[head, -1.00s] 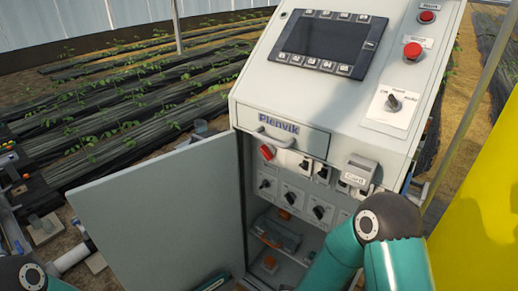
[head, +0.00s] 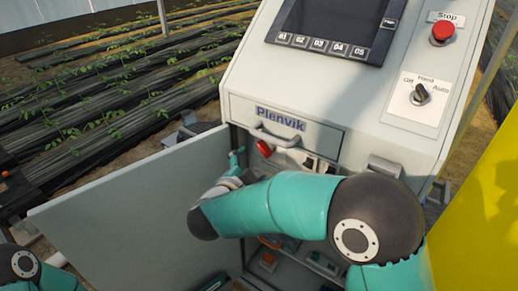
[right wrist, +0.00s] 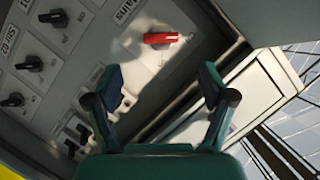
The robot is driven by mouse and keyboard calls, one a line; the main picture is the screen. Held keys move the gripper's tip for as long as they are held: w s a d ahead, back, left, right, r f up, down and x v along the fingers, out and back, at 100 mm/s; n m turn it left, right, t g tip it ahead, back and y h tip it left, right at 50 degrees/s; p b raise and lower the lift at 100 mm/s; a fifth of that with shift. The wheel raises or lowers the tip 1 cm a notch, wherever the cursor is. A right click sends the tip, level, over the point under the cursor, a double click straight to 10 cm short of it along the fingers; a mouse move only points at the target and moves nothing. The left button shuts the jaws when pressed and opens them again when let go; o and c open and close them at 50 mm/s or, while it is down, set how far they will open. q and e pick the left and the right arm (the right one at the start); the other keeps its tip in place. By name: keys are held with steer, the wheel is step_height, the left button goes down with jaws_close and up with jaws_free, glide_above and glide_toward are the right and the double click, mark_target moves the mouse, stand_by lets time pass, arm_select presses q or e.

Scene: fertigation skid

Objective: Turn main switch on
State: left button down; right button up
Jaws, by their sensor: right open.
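The red main switch (head: 263,147) is a rotary handle in the upper left of the open cabinet, just under the drawer front. In the right wrist view the red handle (right wrist: 160,39) lies crosswise in the picture beside a label reading "ains". My right gripper (right wrist: 159,80) is open and empty, its two fingers spread below the handle and apart from it. In the head view my right gripper (head: 238,161) shows partly, just left of the switch, mostly hidden by my wrist. Only a joint of my left arm shows at the bottom left; its gripper is out of view.
The cabinet door (head: 140,215) stands open to the left. Black selector knobs (right wrist: 22,63) sit beside the switch. A grey handle (head: 274,137) juts out above it. The sloped top carries a red stop button (head: 443,32) and a Hand/Off/Auto selector (head: 420,93).

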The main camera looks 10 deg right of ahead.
mark_target(263, 152)
steer(key=p+x, duration=0.1)
steer(key=x, duration=0.9)
steer(key=shift+w+d+f, duration=0.15)
steer(key=shift+w+d, duration=0.2)
steer(key=shift+w, duration=0.25)
steer(key=shift+c, duration=0.3)
